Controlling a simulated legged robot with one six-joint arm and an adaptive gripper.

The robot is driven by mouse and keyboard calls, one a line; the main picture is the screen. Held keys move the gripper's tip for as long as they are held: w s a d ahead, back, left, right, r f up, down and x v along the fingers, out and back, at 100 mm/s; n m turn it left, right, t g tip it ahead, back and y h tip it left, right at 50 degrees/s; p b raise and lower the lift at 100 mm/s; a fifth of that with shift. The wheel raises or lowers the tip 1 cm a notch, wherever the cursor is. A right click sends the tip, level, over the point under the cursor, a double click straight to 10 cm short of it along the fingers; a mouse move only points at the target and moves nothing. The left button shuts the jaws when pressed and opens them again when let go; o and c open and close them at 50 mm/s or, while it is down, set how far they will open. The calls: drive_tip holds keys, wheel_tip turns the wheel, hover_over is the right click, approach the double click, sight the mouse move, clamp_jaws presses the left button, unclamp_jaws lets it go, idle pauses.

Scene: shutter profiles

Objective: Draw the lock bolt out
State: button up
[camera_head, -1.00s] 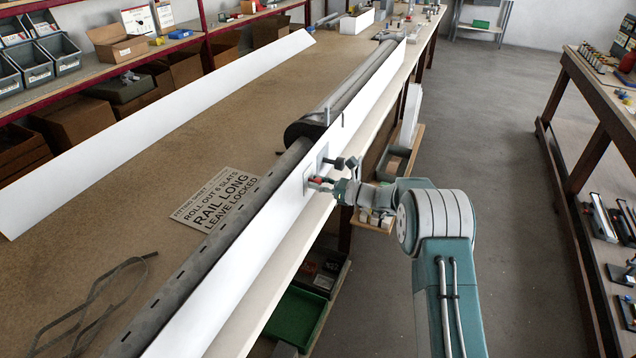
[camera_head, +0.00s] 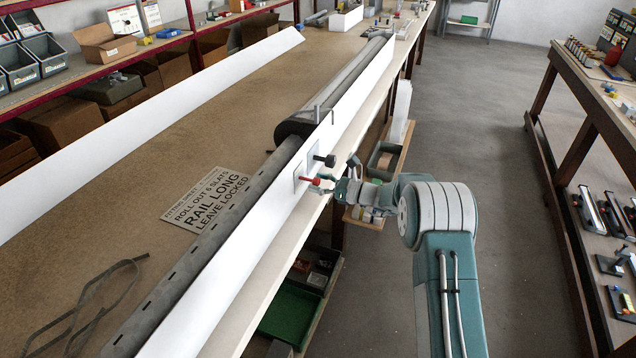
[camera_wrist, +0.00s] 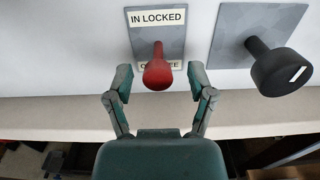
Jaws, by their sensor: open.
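The lock bolt appears to be the red knob (camera_wrist: 157,72) on a grey plate (camera_wrist: 172,22) in the wrist view. The plate reads "IN LOCKED" above the knob; a lower label is partly hidden by it. The red knob (camera_head: 312,181) also shows on the near face of the white rail panel (camera_head: 235,262) in the head view. My gripper (camera_wrist: 160,84) is open, its two fingers apart on either side of the red knob, not visibly touching it. In the head view my gripper (camera_head: 334,186) is just right of the knob.
A black knob (camera_wrist: 282,72) on a second plate is close to the right of my gripper. A dark roll (camera_head: 340,90) lies behind the panel on the bench. A notice (camera_head: 212,199) and loose strap (camera_head: 100,300) lie on the bench. The aisle (camera_head: 460,130) is clear.

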drive_tip(key=v, duration=1.2)
drive_tip(key=s+a+r+n+g+h, duration=0.25)
drive_tip(key=s+r+n, duration=0.3)
drive_tip(key=s, duration=0.35)
drive_tip(key=s+a+r+n+g+h, duration=0.1)
drive_tip(key=s+r+n+g+h, duration=0.3)
drive_tip(key=s+r, duration=0.35)
drive_tip(key=s+d+r+n+t+h, duration=0.1)
drive_tip(key=s+d+n+t+h, duration=0.2)
drive_tip(key=s, duration=0.8)
drive_tip(key=s+d+r+n+t+h, duration=0.1)
drive_tip(key=s+d+n+t+h, duration=0.2)
drive_tip(key=s+d+n+h, duration=0.3)
drive_tip(key=s+n+h, duration=0.1)
drive_tip(key=s+n, duration=0.2)
drive_tip(key=s, duration=0.3)
drive_tip(key=shift+s+d, duration=0.35)
drive_tip(key=shift+d, duration=0.05)
